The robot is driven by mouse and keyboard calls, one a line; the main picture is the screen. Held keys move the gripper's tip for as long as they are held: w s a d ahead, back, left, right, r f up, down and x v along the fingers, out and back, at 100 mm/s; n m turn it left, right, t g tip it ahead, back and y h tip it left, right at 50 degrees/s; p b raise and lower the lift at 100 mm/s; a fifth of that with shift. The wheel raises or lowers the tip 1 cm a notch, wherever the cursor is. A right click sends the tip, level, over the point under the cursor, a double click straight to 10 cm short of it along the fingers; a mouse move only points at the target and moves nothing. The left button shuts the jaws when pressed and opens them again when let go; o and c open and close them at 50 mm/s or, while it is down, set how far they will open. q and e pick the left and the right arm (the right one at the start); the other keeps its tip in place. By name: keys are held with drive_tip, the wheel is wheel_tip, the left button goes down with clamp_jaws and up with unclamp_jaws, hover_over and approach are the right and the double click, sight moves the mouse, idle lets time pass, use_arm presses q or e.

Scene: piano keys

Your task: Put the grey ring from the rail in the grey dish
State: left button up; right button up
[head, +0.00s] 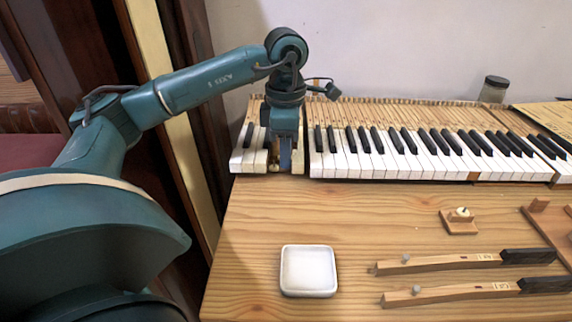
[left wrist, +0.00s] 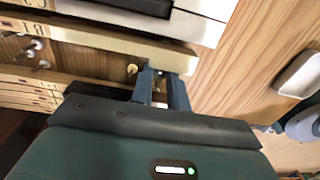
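The pale grey square dish (head: 308,270) stands on the bench in front of the keys; it also shows at the right of the left wrist view (left wrist: 302,74). My left gripper (head: 285,166) points down into a gap in the keyboard, where keys are out. In the left wrist view its two blue fingers (left wrist: 162,88) stand apart over the gap, beside a small brass-coloured pin (left wrist: 132,69). I cannot make out the grey ring clearly; a small grey patch shows between the fingertips. The dish looks empty. My right gripper is not in view.
White and black keys (head: 430,150) run right of the gap, and a few keys (head: 248,150) stand left. Two loose wooden keys (head: 440,262) (head: 470,291) lie right of the dish. A small wooden block (head: 459,221) sits behind them. The bench between the gap and dish is clear.

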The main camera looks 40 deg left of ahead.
use_arm(q)
drive_tip(key=shift+r+p, duration=0.5)
drive_tip(key=shift+r, duration=0.1)
wheel_tip(320, 180, up, 6)
drive_tip(key=p, duration=0.5)
drive_tip(key=shift+d, duration=0.1)
